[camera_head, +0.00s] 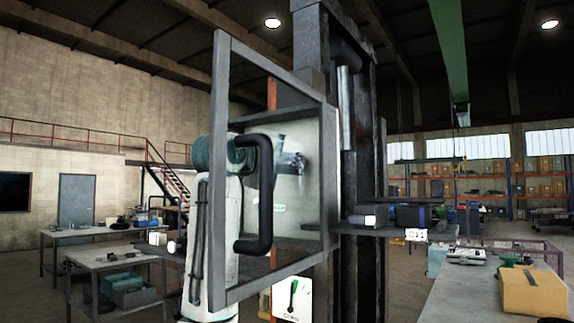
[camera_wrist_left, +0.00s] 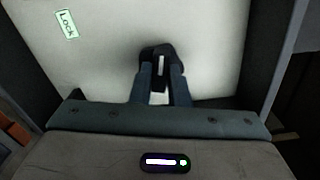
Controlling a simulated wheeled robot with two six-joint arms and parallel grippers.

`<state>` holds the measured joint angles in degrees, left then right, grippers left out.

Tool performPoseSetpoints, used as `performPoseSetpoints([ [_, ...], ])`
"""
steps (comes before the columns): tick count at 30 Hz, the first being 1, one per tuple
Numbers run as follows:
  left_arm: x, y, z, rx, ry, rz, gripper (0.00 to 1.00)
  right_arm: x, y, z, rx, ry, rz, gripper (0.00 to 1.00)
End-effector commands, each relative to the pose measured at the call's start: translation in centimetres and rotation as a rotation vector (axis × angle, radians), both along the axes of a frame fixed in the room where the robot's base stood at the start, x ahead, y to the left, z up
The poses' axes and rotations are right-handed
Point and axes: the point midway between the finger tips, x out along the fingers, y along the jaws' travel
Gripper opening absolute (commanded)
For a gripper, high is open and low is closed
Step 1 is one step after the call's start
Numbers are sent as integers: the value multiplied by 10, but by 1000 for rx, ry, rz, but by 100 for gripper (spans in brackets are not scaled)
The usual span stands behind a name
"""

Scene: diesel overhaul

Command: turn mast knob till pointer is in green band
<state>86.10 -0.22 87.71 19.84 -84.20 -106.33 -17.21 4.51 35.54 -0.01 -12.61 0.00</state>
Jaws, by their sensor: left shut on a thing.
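The mast knob (camera_wrist_left: 157,52) is black with a white mark and sits on a pale panel (camera_wrist_left: 110,45) in the left wrist view. My left gripper (camera_wrist_left: 161,78) is shut on it, one finger on each side. In the head view my left gripper (camera_head: 291,161) shows behind the clear pane of a framed door (camera_head: 219,180), in front of the pale box on the mast (camera_head: 345,110). A green-edged label reading "Lock" (camera_wrist_left: 66,24) is on the panel at upper left. I cannot make out a pointer or a green band. My right gripper is not in view.
The door stands open with a black handle (camera_head: 267,195) facing me. A shelf (camera_head: 375,231) with parts juts from the mast to the right. A workbench (camera_head: 455,297) with a cardboard box (camera_head: 535,293) is at lower right. Tables (camera_head: 112,261) stand at left.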

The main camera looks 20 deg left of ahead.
Motion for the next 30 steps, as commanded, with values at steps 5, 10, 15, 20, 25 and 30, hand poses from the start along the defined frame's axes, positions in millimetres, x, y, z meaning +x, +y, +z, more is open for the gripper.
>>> performPoseSetpoints([
  [5,0,0,0,-72,26,0,0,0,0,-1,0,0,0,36],
  [10,0,0,0,-71,26,0,0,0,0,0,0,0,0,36],
  [15,0,0,0,-132,47,0,0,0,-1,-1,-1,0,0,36],
  [20,0,0,1,-249,89,0,25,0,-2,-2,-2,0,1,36],
  [25,0,0,1,-248,89,0,43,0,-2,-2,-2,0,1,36],
  [30,0,0,0,-247,88,0,43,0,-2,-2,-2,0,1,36],
])
